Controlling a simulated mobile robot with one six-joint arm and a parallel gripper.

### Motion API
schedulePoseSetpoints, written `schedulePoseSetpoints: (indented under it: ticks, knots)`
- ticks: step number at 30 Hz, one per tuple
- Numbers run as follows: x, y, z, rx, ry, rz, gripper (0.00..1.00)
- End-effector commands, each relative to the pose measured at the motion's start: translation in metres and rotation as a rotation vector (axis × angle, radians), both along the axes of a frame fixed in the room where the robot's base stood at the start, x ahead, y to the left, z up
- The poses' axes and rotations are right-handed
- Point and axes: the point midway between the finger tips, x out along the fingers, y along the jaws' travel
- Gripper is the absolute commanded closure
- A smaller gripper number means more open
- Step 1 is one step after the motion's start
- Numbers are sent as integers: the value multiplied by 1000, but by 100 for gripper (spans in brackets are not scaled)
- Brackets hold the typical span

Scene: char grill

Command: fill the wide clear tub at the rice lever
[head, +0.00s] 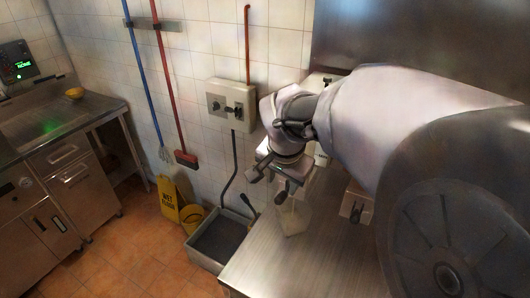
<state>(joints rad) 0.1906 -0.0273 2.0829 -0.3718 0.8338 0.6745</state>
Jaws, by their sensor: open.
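My gripper (268,188) hangs over the left part of the steel counter with its two fingers apart. A pale, see-through shape, which looks like the wide clear tub (293,220), stands on the counter just below and right of the fingers. Its outline is faint, and I cannot tell whether anything is in it or whether a finger touches it. A light-coloured dispenser body (322,155) shows partly behind my wrist against the wall. My arm hides much of it, and I cannot make out the rice lever for certain.
A beige box with dark prongs (356,205) stands right of the tub. The steel counter (285,268) is bare in front. A grey floor basin (216,240) and yellow wet-floor sign (168,199) are left. A wall control box (230,103) hangs behind. A sink counter (95,106) stands far left.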

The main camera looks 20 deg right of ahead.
Motion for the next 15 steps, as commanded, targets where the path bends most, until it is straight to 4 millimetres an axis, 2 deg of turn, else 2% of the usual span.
schedulePoseSetpoints:
  ticks: [1, 6, 15]
  knots:
    - [-3, 2, 14, -1, -4, 0, 55]
    - [-13, 7, 39, 0, -1, 0, 55]
    - [-17, 9, 46, 0, 0, 0, 55]
